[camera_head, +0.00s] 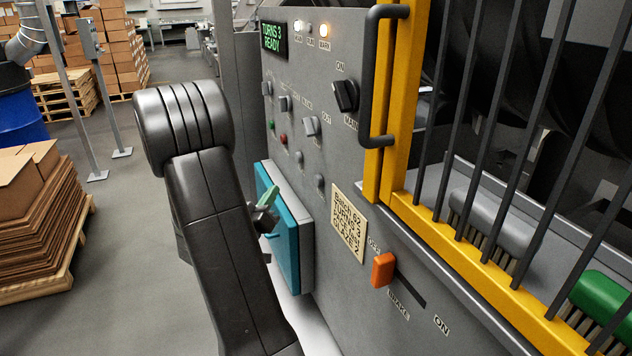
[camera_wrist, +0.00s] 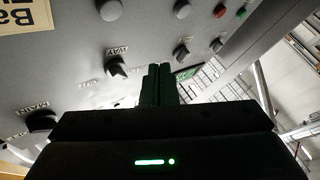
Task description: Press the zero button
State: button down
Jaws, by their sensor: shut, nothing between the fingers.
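The grey control panel (camera_head: 330,160) carries several knobs and buttons. A green button (camera_head: 271,124) and a red button (camera_head: 283,139) sit at its left; both also show at the top of the wrist view, red (camera_wrist: 220,11) and green (camera_wrist: 241,13). Small grey buttons (camera_head: 299,158) sit below. I cannot read which one is marked zero. The display (camera_head: 273,37) reads "TURNS 3 READY".
A teal-fronted box (camera_head: 285,230) juts from the panel below the buttons. A black main knob (camera_head: 345,95), a dark handle (camera_head: 370,80), an orange brake lever (camera_head: 383,269) and a yellow barred guard (camera_head: 410,110) lie to the right. Cardboard stacks (camera_head: 35,225) stand left.

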aim_at(318, 181)
jog(key=w+d, duration=0.2)
jog(key=d, duration=0.6)
jog(key=shift+w, duration=0.3)
dwell(1.7)
jog(key=shift+w+d+b, duration=0.1)
jog(key=shift+d+b, duration=0.3)
jog(key=shift+b, duration=0.05)
jog(key=shift+w+d, duration=0.2)
jog(key=shift+d, duration=0.3)
dwell(0.7)
jog(key=shift+a+b, duration=0.15)
jog(key=shift+b, duration=0.15)
jog(key=shift+s+a, duration=0.3)
jog(key=shift+a, duration=0.45)
